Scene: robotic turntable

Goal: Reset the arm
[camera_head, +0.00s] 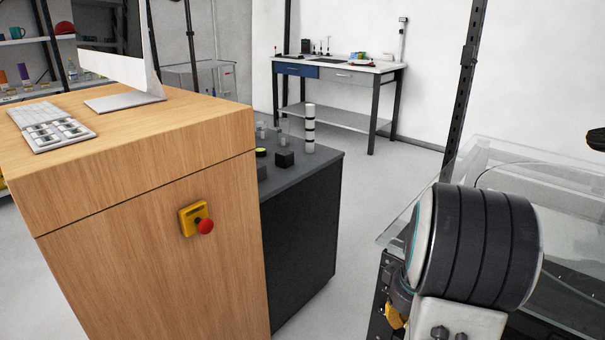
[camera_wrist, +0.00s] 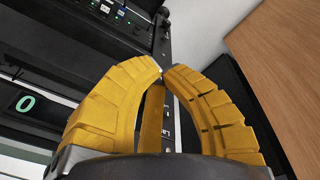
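My gripper (camera_wrist: 164,70) fills the lower middle of the wrist view. Its two curved yellow fingers bend inward, and their tips meet or nearly meet. A third yellow strip shows between them, and I see no object held. In the head view my arm is at the lower right, with a dark ribbed joint in front of a glass-topped unit. A small yellow piece, likely part of my gripper (camera_head: 396,317), shows at the bottom beside the arm; the rest is hidden.
A wooden desk (camera_head: 140,250) with a red emergency button (camera_head: 205,226) stands at the left. A dark cabinet (camera_head: 305,235) is behind it. The glass top (camera_head: 495,155) is close to my arm. Open floor (camera_head: 365,190) lies between, before a workbench (camera_head: 340,68).

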